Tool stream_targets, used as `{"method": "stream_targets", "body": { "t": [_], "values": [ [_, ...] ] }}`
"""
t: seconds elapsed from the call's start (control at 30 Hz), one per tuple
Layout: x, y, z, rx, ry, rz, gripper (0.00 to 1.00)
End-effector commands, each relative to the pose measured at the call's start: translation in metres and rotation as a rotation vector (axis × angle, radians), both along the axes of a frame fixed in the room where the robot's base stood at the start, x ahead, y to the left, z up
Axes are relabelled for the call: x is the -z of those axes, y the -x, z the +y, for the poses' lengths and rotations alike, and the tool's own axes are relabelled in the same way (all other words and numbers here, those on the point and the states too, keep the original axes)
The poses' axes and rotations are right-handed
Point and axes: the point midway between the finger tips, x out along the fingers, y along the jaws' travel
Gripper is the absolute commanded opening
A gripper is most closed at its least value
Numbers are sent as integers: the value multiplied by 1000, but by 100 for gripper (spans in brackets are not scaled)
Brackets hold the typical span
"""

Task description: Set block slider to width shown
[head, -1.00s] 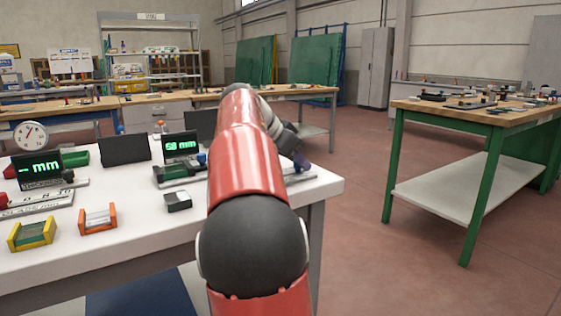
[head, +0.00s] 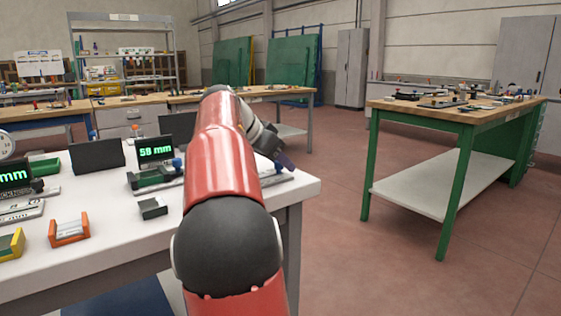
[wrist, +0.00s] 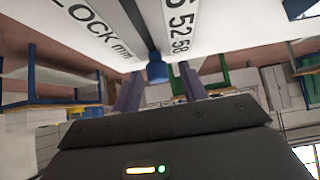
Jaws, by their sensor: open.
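The block scale shows in the wrist view as a white plate (wrist: 88,28) marked "LOCK mm" and a plate (wrist: 180,22) with 52 and 58. A dark rail (wrist: 137,18) runs between them. A blue knob (wrist: 157,71) stands at the rail. My gripper (wrist: 160,88) is open, its two purple fingers on either side of the knob in the picture; I cannot tell whether they touch it. In the head view, a display (head: 155,151) reads 58 mm above a green block (head: 150,178) with a blue knob (head: 177,165). My arm hides part of the scale.
An orange-ended holder (head: 69,230), a yellow-ended holder (head: 10,243) and a small dark box (head: 153,208) lie on the white table (head: 110,247). Another display (head: 14,176) shows "mm" at left. A green-legged bench (head: 455,112) stands right; the floor between is clear.

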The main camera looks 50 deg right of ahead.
Motion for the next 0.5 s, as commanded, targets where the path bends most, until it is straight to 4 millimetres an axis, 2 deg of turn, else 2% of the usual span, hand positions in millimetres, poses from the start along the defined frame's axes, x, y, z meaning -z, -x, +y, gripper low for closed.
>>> {"method": "stream_targets", "body": {
  "t": [0.3, 0.5],
  "values": [
    [-38, -9, 36, -2, 2, -2, 43],
    [-51, -12, 49, -1, 1, 0, 43]
  ]
}}
